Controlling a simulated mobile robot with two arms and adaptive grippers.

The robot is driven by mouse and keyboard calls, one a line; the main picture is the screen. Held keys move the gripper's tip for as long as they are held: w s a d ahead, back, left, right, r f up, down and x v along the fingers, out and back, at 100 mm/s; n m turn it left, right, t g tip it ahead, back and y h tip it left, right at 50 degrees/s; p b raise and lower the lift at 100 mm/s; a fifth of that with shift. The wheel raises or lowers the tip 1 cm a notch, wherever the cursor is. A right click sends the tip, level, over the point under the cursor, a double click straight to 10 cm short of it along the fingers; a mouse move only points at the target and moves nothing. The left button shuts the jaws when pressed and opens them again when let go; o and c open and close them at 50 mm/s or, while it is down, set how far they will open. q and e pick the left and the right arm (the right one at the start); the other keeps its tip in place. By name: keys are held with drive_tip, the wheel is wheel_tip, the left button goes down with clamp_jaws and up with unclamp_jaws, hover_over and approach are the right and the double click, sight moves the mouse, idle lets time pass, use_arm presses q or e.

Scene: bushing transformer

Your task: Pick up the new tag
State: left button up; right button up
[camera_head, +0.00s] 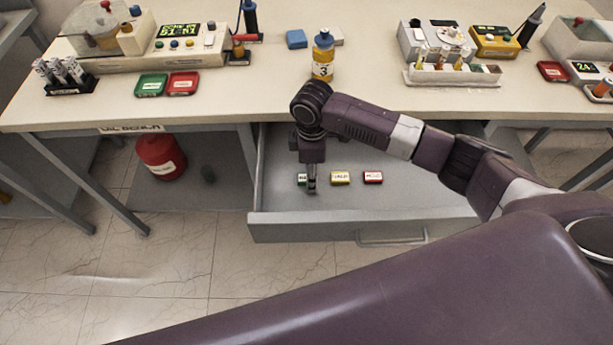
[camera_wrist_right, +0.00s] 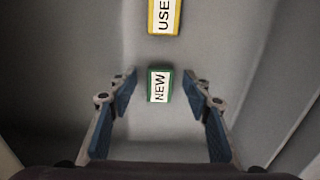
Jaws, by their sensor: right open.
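The new tag (camera_wrist_right: 160,84) is a small green block with a white label reading NEW. It lies on the drawer floor. In the head view the new tag (camera_head: 301,179) is partly hidden behind my right gripper (camera_head: 311,188), which reaches down into the open drawer. In the right wrist view my right gripper (camera_wrist_right: 166,92) is open, its two blue-padded fingers on either side of the tag, with gaps on both sides. I cannot tell how high the fingertips are above the drawer floor. My left gripper is not in view.
The open drawer (camera_head: 334,226) also holds a yellow tag (camera_head: 340,178) and a red tag (camera_head: 372,177) to the right of the new tag. Drawer walls stand close around. On the bench top (camera_head: 270,90) are an orange bottle (camera_head: 322,62), a green tray (camera_head: 151,85) and a red tray (camera_head: 182,84).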

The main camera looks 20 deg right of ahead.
drive_tip(key=shift+c, duration=0.3)
drive_tip(key=c, duration=0.9)
